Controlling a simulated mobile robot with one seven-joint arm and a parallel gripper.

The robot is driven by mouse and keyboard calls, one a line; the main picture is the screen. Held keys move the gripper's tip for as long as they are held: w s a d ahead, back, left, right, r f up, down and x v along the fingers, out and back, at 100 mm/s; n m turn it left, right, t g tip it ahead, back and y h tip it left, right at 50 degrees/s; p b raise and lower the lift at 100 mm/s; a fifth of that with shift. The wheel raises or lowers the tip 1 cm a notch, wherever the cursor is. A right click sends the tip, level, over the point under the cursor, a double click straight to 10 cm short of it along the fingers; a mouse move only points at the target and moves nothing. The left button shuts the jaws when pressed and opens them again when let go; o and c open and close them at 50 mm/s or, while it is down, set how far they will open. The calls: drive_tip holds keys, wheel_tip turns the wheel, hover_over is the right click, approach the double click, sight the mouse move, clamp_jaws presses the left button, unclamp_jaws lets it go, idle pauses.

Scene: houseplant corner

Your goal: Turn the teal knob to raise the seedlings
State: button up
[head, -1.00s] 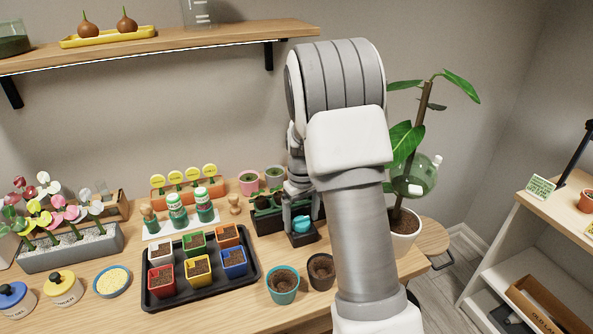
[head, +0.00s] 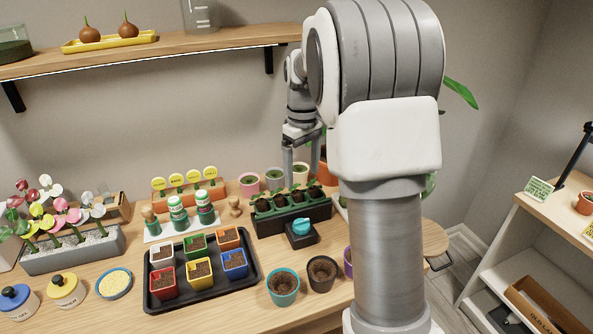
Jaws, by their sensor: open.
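The teal knob (head: 301,225) sits on top of a small black box (head: 302,239) on the table, in front of a dark tray (head: 283,224). Several small green seedlings (head: 289,196) in dark soil plugs stand in a green holder at the tray's top. My gripper (head: 303,165) points down above and behind the seedling tray, apart from the knob. Its fingers are open with nothing seen between them. My arm hides part of the table to the right.
A black tray (head: 151,292) with several coloured pots is at front left. A teal pot (head: 283,287) and a black pot (head: 321,273) stand in front of the knob. Small pots stand behind the seedlings. A wooden shelf (head: 170,45) overhangs at the back.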

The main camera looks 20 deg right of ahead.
drive_tip(key=s+a+r+m+t, duration=0.1)
drive_tip(key=s+a+r, duration=0.2)
drive_tip(key=s+r, duration=0.2)
drive_tip(key=s+a+r+m+t+p, duration=0.1)
drive_tip(key=s+a+r, duration=0.3)
drive_tip(key=s, duration=0.6)
drive_tip(key=shift+a+r+m+t, duration=0.15)
drive_tip(key=shift+r+m+t, duration=0.15)
drive_tip(key=shift+r+t, duration=0.4)
drive_tip(key=shift+r, duration=0.1)
drive_tip(key=s+a+f+m+t, duration=0.1)
drive_tip(key=s+a+f+t, duration=0.1)
drive_tip(key=s, duration=0.9)
drive_tip(key=shift+a+f+m, duration=0.2)
drive_tip(key=shift+a+m, duration=0.2)
drive_tip(key=shift+a, duration=0.1)
